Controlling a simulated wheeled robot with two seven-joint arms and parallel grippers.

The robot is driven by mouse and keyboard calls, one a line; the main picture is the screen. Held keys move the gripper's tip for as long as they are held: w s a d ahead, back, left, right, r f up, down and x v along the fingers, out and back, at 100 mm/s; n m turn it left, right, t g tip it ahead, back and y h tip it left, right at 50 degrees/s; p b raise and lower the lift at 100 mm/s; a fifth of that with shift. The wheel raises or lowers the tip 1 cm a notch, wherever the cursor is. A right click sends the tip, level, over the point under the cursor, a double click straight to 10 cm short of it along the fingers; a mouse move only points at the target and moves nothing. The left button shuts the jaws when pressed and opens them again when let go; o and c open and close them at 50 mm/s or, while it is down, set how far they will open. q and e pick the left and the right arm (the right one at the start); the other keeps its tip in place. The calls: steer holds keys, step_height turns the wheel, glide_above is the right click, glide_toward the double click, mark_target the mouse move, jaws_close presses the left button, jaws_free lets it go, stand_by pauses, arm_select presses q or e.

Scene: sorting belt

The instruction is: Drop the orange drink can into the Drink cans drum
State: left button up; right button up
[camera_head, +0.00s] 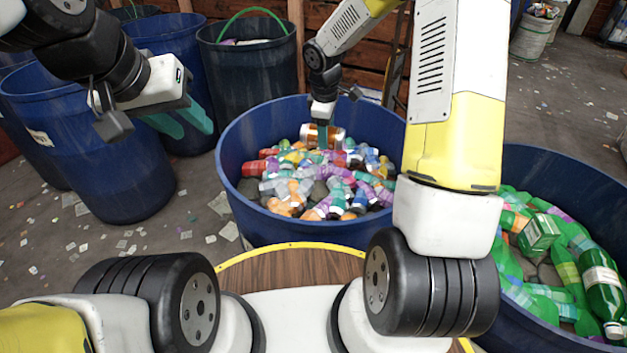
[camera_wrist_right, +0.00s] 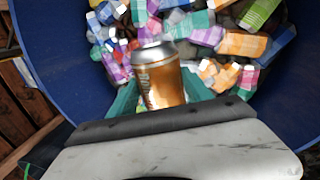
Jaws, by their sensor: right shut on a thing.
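The orange drink can (camera_head: 310,134) has a silver end and is gripped by my right gripper (camera_head: 323,138). In the right wrist view the can (camera_wrist_right: 160,80) lies between the teal fingers, its silver top pointing away from the wrist. The gripper holds it above a blue drum (camera_head: 240,182) filled with small colourful bottles and cartons. No label shows on this drum, so I cannot tell whether it is the Drink cans drum. My left gripper (camera_head: 182,122) is empty, its teal fingers apart, in front of other blue drums at the left.
A blue drum (camera_head: 560,160) with green bottles stands at the right. Several drums stand at the left, one with a whitish label (camera_head: 40,138), and a darker one (camera_head: 250,70) has a green handle. A round wooden top (camera_head: 290,268) with a yellow rim lies in front.

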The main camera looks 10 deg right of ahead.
steer(key=o, duration=1.4)
steer(key=r, duration=0.4)
steer(key=s+r, duration=0.1)
steer(key=r, duration=0.1)
steer(key=shift+a+r, duration=0.25)
steer(key=shift+r, duration=0.05)
steer(key=shift+s+r, duration=0.2)
steer(key=shift+r, duration=0.35)
